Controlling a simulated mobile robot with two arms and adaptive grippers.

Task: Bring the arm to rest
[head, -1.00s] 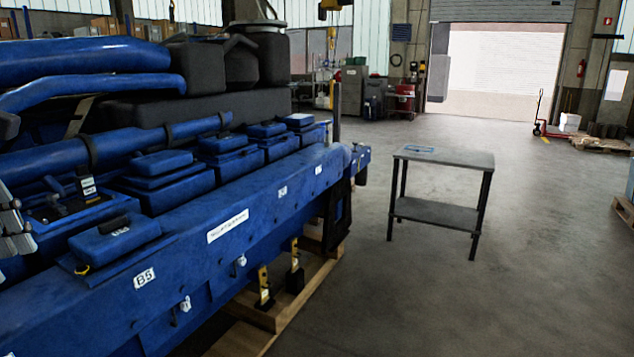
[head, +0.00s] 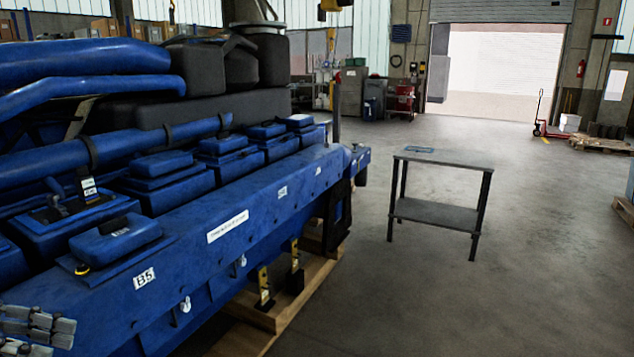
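My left gripper (head: 66,332) shows at the lower left corner of the head view, its grey segmented fingers pointing right. It is in front of the side of the blue diesel engine (head: 215,268), with no object seen in it. The rest of that arm is cut off by the picture edge. Whether the fingers are apart or together is not clear. My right gripper is not in view.
The engine, with blue covers (head: 118,238) along its top, fills the left side on a wooden pallet (head: 262,318). The floor around the table is clear.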

